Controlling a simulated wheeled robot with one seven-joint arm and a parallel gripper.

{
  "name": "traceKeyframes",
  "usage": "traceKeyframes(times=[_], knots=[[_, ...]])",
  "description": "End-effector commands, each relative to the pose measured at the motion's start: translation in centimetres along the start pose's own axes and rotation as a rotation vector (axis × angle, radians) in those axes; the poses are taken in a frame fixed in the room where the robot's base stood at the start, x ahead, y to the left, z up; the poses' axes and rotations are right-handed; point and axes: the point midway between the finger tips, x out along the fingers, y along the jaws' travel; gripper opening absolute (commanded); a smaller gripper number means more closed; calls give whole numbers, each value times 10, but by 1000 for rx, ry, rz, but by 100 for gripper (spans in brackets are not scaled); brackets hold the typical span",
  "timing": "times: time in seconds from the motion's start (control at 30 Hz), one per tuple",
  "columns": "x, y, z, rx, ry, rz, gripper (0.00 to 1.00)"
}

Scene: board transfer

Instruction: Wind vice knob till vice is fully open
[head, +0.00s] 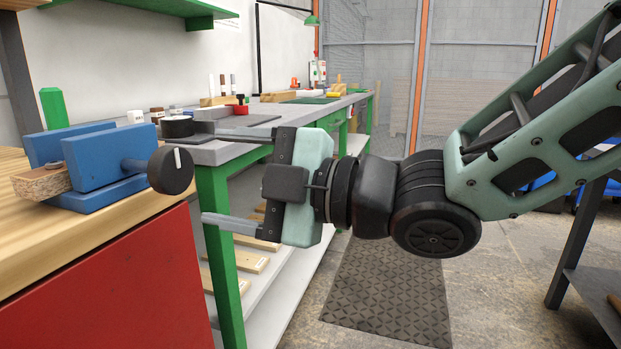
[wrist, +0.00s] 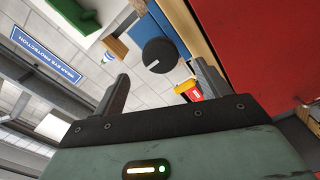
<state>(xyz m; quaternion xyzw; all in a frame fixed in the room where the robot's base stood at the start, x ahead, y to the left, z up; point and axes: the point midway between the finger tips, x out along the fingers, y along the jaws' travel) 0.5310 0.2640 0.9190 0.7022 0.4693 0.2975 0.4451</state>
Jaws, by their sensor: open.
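The blue vice (head: 95,160) sits on the wooden bench top at the left in the head view. A piece of chipboard (head: 42,181) lies between its jaws. The round black vice knob (head: 171,170), with a white mark, sticks out from the right side of the vice. My gripper (head: 222,178) is open and empty, with its fingers pointing left at the knob, apart from it. In the wrist view the knob (wrist: 159,55) appears ahead, between and beyond the two fingertips (wrist: 160,80), and a blue part of the vice (wrist: 150,25) shows behind it.
The wooden bench (head: 90,240) has a red front panel (head: 120,290). A green-legged workbench (head: 222,240) with a grey top stands behind my gripper, with several wooden pieces on its lower shelf. A dark mat (head: 385,290) lies on the floor. A dark table stands at the right.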

Motion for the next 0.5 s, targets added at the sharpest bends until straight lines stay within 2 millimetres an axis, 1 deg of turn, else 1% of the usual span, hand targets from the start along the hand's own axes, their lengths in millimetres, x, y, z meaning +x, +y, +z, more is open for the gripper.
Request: traceKeyframes(times=[0.03, 0.1, 0.27, 0.33, 0.5], knots=[[-14, 2, -1, -1, -3, 0, 75], [-30, 2, 0, -1, -4, 0, 75], [-67, 2, 0, 0, -4, 0, 75], [-74, -4, 2, -4, 2, 4, 75], [-87, -3, 1, -2, 1, 2, 75]])
